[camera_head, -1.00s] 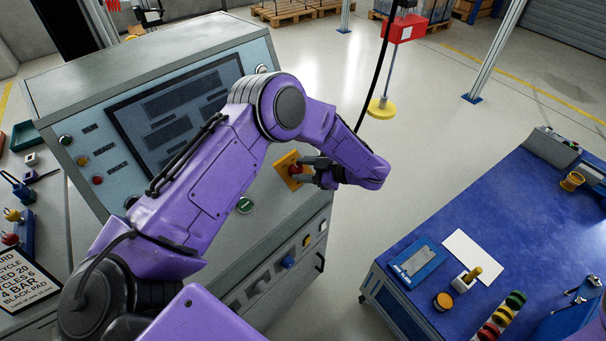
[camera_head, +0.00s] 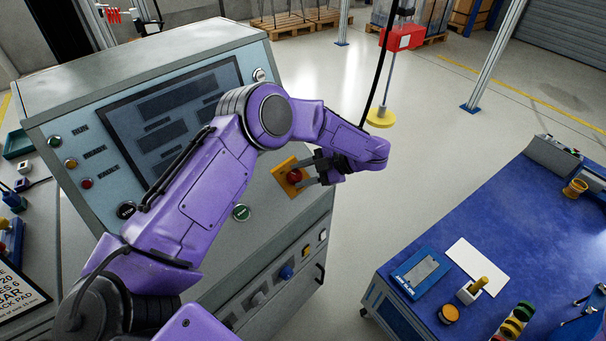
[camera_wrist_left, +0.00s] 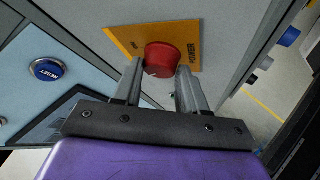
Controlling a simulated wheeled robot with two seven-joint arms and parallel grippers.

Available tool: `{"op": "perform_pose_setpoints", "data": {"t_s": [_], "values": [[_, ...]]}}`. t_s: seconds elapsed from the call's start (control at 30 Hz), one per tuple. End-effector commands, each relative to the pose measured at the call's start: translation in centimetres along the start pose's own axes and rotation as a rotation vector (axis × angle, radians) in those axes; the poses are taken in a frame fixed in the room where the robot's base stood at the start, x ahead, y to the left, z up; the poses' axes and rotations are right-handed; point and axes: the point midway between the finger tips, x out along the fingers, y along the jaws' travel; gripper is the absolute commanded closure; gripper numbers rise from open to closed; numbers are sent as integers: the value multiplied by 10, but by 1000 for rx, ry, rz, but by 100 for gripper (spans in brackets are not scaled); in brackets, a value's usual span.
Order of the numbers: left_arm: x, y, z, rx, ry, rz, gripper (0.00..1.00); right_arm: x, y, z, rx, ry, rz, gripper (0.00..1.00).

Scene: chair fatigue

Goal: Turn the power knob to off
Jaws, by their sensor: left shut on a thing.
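The red power knob (camera_head: 294,176) sits on an orange plate (camera_head: 281,172) on the sloped front of the grey machine console. The knob's pointer or setting cannot be made out. My right gripper is not in view.
A blue-topped table (camera_head: 500,225) with small items stands to the right. Open floor (camera_head: 400,190) lies between them.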

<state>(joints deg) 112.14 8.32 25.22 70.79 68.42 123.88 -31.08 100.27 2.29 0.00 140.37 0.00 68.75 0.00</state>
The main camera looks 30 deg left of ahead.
Motion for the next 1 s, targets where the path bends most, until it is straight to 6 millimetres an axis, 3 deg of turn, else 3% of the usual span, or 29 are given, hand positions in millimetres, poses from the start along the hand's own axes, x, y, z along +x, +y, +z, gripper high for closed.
{"op": "perform_pose_setpoints", "data": {"t_s": [0.3, 0.33, 0.4, 0.77, 1.0], "values": [[0, 0, 0, -3, 0, 0, 89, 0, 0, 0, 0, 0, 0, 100], [0, 0, 0, -3, 0, 0, 49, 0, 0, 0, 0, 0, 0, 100], [0, 0, 0, -2, 0, 0, 34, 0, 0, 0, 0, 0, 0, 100], [-8, 0, 1, -4, 0, 2, 34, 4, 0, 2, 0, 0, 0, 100], [-64, -1, 3, -7, -2, 5, 34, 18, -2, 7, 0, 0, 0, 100]]}}
